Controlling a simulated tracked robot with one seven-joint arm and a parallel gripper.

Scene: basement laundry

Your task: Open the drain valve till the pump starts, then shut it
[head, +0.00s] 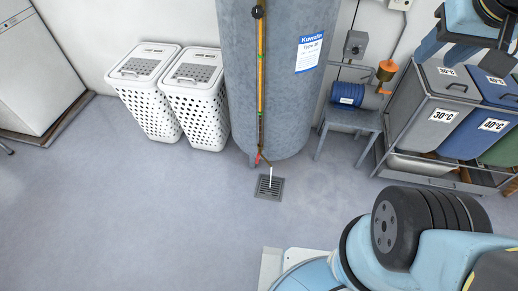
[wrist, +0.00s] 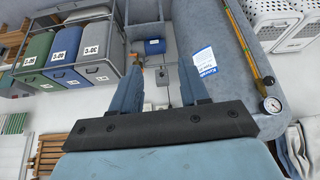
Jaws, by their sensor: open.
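A tall grey tank (head: 290,90) stands at the back wall, with a yellow-orange level tube (head: 261,75) on its front. A small red-handled valve (head: 257,158) sits low at its foot, above a floor drain grate (head: 275,192). A short white streak runs from a thin pipe towards the grate; I cannot tell if it is water. A blue pump (head: 365,96) with an orange top rests on a grey stand; it also shows in the wrist view (wrist: 155,46). My gripper (wrist: 160,65) is open and empty, high at the right, far from the valve.
Two white laundry baskets (head: 146,95) stand left of the tank. A rack of labelled bins (head: 440,108) stands at the right. A grey control box (head: 355,44) is on the wall. A round gauge (wrist: 271,105) is on the tank. The floor in front is clear.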

